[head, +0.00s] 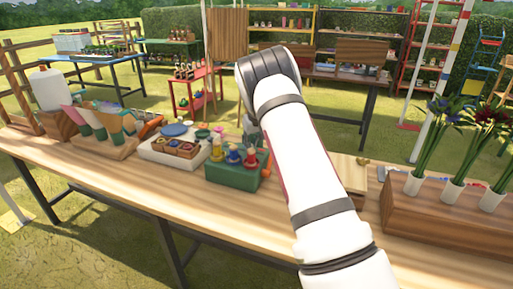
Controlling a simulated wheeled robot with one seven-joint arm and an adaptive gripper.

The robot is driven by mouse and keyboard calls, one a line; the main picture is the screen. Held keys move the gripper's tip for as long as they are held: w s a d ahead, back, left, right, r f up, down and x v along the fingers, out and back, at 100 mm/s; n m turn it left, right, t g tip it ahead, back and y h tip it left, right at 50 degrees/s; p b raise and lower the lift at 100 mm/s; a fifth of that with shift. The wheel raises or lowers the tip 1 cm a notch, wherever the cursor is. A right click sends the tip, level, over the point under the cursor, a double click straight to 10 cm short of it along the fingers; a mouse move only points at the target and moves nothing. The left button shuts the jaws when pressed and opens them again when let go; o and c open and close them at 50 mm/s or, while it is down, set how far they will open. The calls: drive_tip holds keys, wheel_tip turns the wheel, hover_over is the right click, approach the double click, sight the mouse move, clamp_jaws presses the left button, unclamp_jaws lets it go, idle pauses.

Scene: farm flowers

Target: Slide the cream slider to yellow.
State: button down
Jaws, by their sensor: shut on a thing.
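I cannot make out the cream slider or a yellow mark for it in the head view; my arm covers the middle of the table. My gripper is hidden behind my arm, so what it holds does not show. A pale wooden board or box (350,172) shows just right of my arm, partly covered by it, with a small brownish piece at its far edge. I cannot tell whether the slider belongs to it.
On the wooden table (110,178), a green block (225,178) with coloured bottles and a white tray (150,153) stand left of my arm. Seed packets in a wooden holder (95,150) stand farther left. A flower-vase block (425,215) stands right. The table's front left is clear.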

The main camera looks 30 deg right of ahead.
drive_tip(key=b, duration=0.7)
approach(229, 145)
drive_tip(key=x, duration=0.4)
drive_tip(key=shift+f, duration=0.35)
drive_tip(key=shift+w+a+r+b, duration=0.1)
drive_tip(key=shift+w+a+b, duration=0.25)
drive_tip(key=shift+b, duration=0.25)
drive_tip(key=shift+a+r, duration=0.1)
drive_tip(key=c, duration=1.5)
unclamp_jaws()
drive_tip(key=shift+w+a, duration=0.1)
drive_tip(key=v, duration=1.2)
